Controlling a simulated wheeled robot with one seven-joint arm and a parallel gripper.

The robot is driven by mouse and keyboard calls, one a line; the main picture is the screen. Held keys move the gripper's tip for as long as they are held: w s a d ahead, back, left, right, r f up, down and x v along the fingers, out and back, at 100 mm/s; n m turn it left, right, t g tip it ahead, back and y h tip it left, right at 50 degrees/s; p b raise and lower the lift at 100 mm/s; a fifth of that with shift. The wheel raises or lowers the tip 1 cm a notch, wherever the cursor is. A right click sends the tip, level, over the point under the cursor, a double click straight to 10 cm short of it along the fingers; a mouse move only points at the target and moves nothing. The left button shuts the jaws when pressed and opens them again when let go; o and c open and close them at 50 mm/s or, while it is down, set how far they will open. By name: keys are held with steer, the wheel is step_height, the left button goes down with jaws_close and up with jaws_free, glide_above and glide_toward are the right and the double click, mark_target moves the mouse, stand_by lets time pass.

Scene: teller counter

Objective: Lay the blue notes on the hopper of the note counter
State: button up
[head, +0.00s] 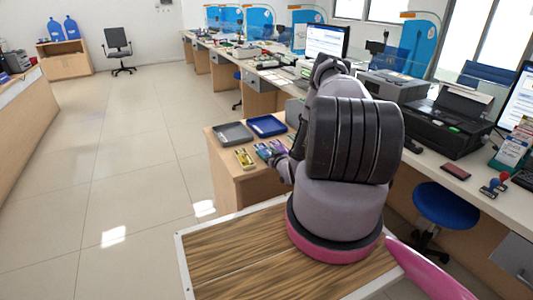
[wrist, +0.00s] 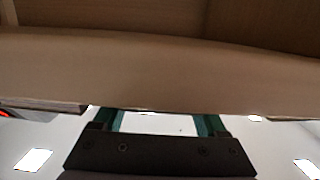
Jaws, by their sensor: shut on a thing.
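The blue notes (head: 263,151) are a small bundle at the front of the low wooden side table in the head view, between a yellow bundle and a purple one. My gripper is at the front of this table in the head view, close to the blue and purple bundles, with its fingertips largely hidden by my arm. In the wrist view my gripper (wrist: 160,122) shows two teal fingers apart, their tips cut off by a pale beige band. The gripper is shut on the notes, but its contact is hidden. I cannot make out the note counter with certainty.
A grey tray (head: 233,133) and a blue tray (head: 267,125) lie behind the bundles. The yellow bundle (head: 244,158) is at the left. A black machine (head: 446,122) stands on the long counter at right, with a blue stool (head: 445,205) below. The floor at left is clear.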

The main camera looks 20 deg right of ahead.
steer(key=shift+f, duration=0.1)
steer(key=o, duration=1.2)
steer(key=shift+r, duration=0.2)
steer(key=s, duration=0.4)
steer(key=s+r, duration=0.1)
steer(key=s, duration=0.6)
steer(key=shift+s+d+r, duration=0.2)
steer(key=shift+s+r, duration=0.2)
